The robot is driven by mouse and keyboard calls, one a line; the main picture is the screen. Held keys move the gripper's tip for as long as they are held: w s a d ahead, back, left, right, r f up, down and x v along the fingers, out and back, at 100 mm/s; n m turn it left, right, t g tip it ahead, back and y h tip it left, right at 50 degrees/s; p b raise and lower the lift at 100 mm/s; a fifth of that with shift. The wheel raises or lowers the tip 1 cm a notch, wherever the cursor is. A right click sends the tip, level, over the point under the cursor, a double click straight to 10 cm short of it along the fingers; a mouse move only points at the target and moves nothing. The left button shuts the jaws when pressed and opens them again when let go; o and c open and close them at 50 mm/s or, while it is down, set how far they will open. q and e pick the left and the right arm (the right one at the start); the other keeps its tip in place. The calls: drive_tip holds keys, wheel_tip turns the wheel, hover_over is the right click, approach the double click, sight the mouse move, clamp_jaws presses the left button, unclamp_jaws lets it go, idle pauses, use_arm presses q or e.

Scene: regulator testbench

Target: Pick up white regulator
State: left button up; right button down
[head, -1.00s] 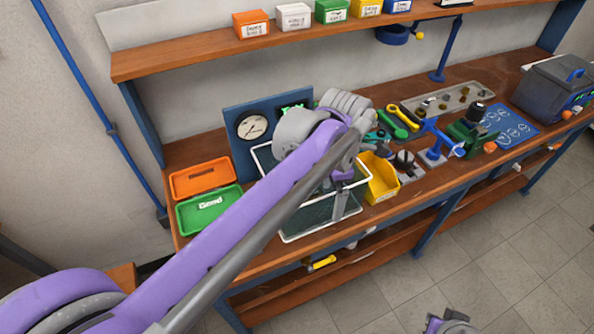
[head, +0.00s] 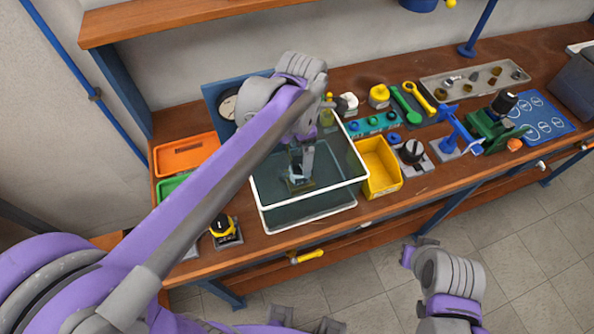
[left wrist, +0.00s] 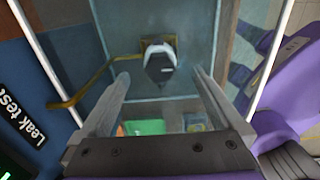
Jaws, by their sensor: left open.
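A white regulator with a dark knob (left wrist: 160,66) is inside the water tank, seen between my fingers in the left wrist view. In the head view it is a small pale shape (head: 297,173) below my gripper, partly hidden. The tank (head: 310,217) has clear walls and a white rim. My left gripper (left wrist: 163,88) is open, its two fingers spread on either side of the regulator's line of view. In the head view the left gripper (head: 302,165) reaches down into the tank opening. I cannot tell whether the fingers touch the regulator.
A yellow bin (head: 380,168) stands right beside the tank. An orange tray (head: 187,153) and a green tray (head: 172,187) lie to its left. A yellow-and-black device (head: 222,229) sits at the front left. Wrenches, a vise and a parts tray crowd the bench further right.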

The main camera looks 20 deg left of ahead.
sight(298, 164)
use_arm(q)
drive_tip(key=shift+w+f, duration=0.1)
drive_tip(key=shift+f, duration=0.65)
drive_tip(key=f, duration=0.5)
drive_tip(key=shift+s+a, duration=0.2)
drive_tip(key=shift+c, duration=0.3)
clamp_jaws()
